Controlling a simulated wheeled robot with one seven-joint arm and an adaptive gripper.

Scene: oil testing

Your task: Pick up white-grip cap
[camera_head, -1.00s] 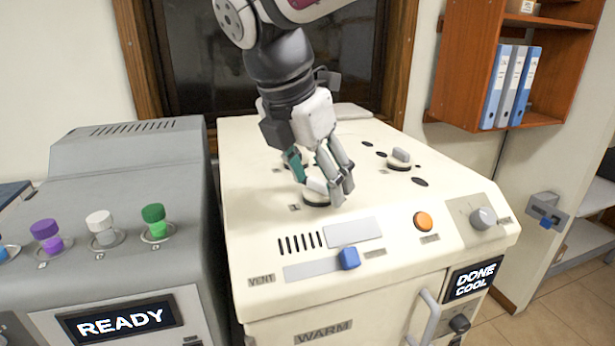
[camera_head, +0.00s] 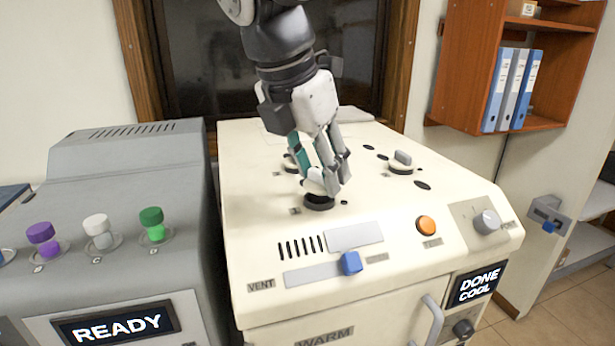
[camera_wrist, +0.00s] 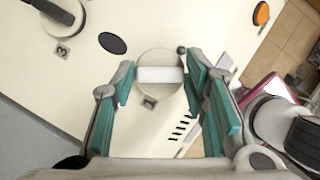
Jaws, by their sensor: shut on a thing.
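The white-grip cap (camera_wrist: 160,90) is a round, pale disc with a white bar across it, seen from above in the wrist view. My gripper (camera_wrist: 159,74) is shut on it, one finger at each end of the white bar. In the head view, my gripper (camera_head: 326,186) points down over the front left of the cream machine's top. The cap's pale edge (camera_head: 312,187) shows beside the fingertips, with a dark round opening (camera_head: 319,203) below it. The fingers hide part of the cap, and the exact gap beneath it is hard to tell.
The cream machine (camera_head: 250,215) carries another cap (camera_head: 402,160) at right and one (camera_head: 290,165) behind my fingers. A blue slider (camera_head: 351,263) and orange button (camera_head: 426,225) are in front. A grey machine (camera_head: 95,190) with coloured knobs stands left.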

